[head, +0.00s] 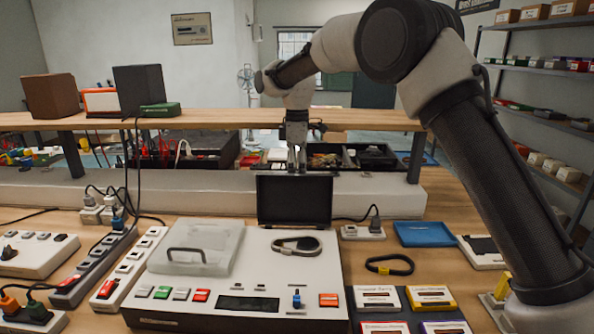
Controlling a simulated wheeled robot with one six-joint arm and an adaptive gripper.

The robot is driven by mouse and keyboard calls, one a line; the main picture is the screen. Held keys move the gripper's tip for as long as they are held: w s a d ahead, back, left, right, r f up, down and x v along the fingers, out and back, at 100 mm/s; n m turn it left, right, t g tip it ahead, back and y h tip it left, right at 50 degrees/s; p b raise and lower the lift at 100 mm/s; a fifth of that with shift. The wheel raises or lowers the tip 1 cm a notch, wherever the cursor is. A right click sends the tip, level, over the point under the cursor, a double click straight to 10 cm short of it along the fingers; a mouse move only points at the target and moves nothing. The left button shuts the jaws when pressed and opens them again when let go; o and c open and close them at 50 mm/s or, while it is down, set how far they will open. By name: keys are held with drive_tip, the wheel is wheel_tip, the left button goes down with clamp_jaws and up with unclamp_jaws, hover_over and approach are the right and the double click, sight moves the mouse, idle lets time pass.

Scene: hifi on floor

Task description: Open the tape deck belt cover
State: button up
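The cream tape deck (215,306) lies on the workbench, with a row of coloured keys and a dark display on its front. A black rectangular panel (295,202), which looks like the belt cover, stands upright at the deck's back right. A looped belt with a dark round part (298,245) shows on the deck top in front of it. My gripper (297,165) points down at the panel's top edge. Its fingers look close together, but the tips are small and partly hidden. I cannot tell whether they touch or hold the panel.
A translucent lid (197,247) lies over the deck's left half. A black belt (389,265), a blue tray (424,234) and several cassettes (432,297) are to the right. Power strips (93,268) and cables crowd the left. A raised wooden shelf (220,121) runs behind.

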drive_tip(key=shift+s+f, duration=0.1)
wheel_tip(320, 180, up, 12)
drive_tip(key=w, duration=0.1)
idle(0.4)
